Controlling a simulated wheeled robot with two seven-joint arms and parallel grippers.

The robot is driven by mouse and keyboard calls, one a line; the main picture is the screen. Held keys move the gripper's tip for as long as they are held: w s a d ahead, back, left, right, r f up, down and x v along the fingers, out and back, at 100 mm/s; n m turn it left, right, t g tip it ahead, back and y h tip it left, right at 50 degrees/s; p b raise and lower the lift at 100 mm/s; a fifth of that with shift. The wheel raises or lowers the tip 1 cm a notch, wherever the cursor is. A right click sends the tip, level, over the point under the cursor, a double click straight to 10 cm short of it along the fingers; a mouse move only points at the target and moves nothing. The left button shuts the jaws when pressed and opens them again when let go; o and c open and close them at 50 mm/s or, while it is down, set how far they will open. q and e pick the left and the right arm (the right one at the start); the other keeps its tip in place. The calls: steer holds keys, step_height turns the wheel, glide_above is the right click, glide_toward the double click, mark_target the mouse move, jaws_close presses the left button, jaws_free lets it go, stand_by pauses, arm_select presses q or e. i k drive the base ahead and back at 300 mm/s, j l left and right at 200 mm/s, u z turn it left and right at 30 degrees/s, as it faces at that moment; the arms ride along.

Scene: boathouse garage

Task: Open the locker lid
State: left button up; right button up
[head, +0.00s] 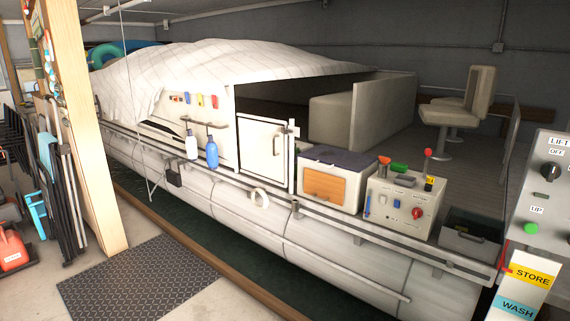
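A white box (320,170) with a dark grey top (343,158) and an orange-brown front panel (324,186) sits on the side deck of the covered pontoon boat. Its top lies flat and looks shut. No label marks it as the locker, so I cannot tell for certain that this top is the locker lid. A small grey bin (468,237) stands farther right on the deck. A white door (262,143) with a dark handle is closed, left of the white box. Neither of my grippers is in view.
A control box (403,206) with knobs stands right of the white box. A lift panel (545,195) rises at the right edge. A wooden post (85,130) stands at left. A black mat (143,283) lies on clear floor, with a dark gap beside the boat.

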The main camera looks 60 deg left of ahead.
mark_target(344, 159)
steer(key=u, duration=1.55)
steer(key=i, duration=0.15)
